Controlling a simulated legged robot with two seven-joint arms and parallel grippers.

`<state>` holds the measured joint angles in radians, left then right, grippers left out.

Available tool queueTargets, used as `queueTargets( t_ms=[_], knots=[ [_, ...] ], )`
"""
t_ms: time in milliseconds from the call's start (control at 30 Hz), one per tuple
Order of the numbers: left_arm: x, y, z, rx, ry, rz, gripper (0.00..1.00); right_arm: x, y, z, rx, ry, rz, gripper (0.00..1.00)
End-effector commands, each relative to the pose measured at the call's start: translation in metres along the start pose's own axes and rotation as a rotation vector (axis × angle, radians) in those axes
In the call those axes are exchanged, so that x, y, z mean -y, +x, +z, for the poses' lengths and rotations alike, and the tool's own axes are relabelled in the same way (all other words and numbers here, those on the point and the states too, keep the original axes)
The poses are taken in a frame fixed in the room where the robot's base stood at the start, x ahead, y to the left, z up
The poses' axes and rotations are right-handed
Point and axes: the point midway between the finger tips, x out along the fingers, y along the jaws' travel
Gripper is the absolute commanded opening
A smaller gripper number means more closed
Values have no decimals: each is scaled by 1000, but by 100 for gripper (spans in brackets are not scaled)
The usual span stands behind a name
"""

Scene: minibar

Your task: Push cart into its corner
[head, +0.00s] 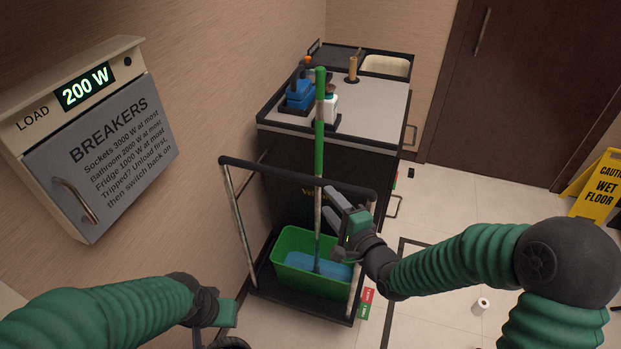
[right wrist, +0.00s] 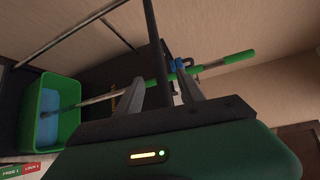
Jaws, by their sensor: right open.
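The cart (head: 272,271) stands along the left wall, with a black push bar (head: 265,168) at its near end. A green bucket (head: 290,242) with blue contents sits on its low platform. A green-handled mop (head: 320,110) stands in the bucket. My right gripper (head: 343,208) is open at the right part of the push bar, near the mop pole. In the right wrist view the bar (right wrist: 153,35) passes between the open fingers; I cannot tell whether they touch it. My left gripper (head: 222,312) is low, left of the cart; its jaws are unclear.
Red and green LOCK and FREE tags (head: 366,297) show at the cart's lower right corner. A dark outline (head: 398,258) marks the floor beside it. A breaker box (head: 100,145) is on the left wall.

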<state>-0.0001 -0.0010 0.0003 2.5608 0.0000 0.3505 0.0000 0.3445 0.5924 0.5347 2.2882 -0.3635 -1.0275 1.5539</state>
Motion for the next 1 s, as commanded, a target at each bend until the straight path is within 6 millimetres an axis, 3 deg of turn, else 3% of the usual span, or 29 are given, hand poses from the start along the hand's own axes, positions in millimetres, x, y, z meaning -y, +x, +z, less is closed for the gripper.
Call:
queueTargets(
  t_ms=[200,400,567,800,1000],
  knots=[
    [0,2,0,0,0,0,36,-2,60,1,2,0,2,46],
    [0,1,0,0,-1,0,36,-1,99,1,1,-1,1,46],
    [0,1,0,0,0,0,36,-1,112,0,0,-1,2,46],
    [0,1,0,0,0,0,36,-1,113,0,-1,-1,2,46],
    [0,1,0,0,0,0,36,-1,113,0,-1,-2,2,20]
  ],
)
